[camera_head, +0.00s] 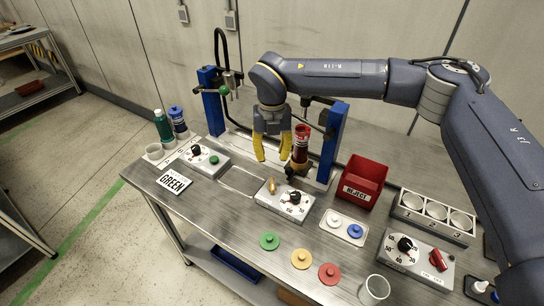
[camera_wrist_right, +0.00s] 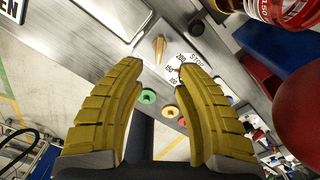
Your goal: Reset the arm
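My right gripper (camera_head: 272,150) hangs above the back middle of the metal bench, fingers pointing down. Its two yellow fingers also show in the right wrist view (camera_wrist_right: 161,66), spread apart with nothing between them. A red bottle (camera_head: 300,146) stands in the blue-posted frame just right of the gripper; in the head view they look close, and I cannot tell the exact gap. A control box with a dial and an orange lever (camera_head: 272,187) lies in front of the gripper, lower down. My left arm and gripper are not in view.
A red REJECT bin (camera_head: 364,182), a tray with white and blue caps (camera_head: 345,237), a numbered three-hole rack (camera_head: 433,215) and a timer box (camera_head: 415,262) stand to the right. Green, yellow and red discs (camera_head: 301,259) lie along the front edge. A GREEN sign (camera_head: 174,182) and bottles (camera_head: 163,128) are left.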

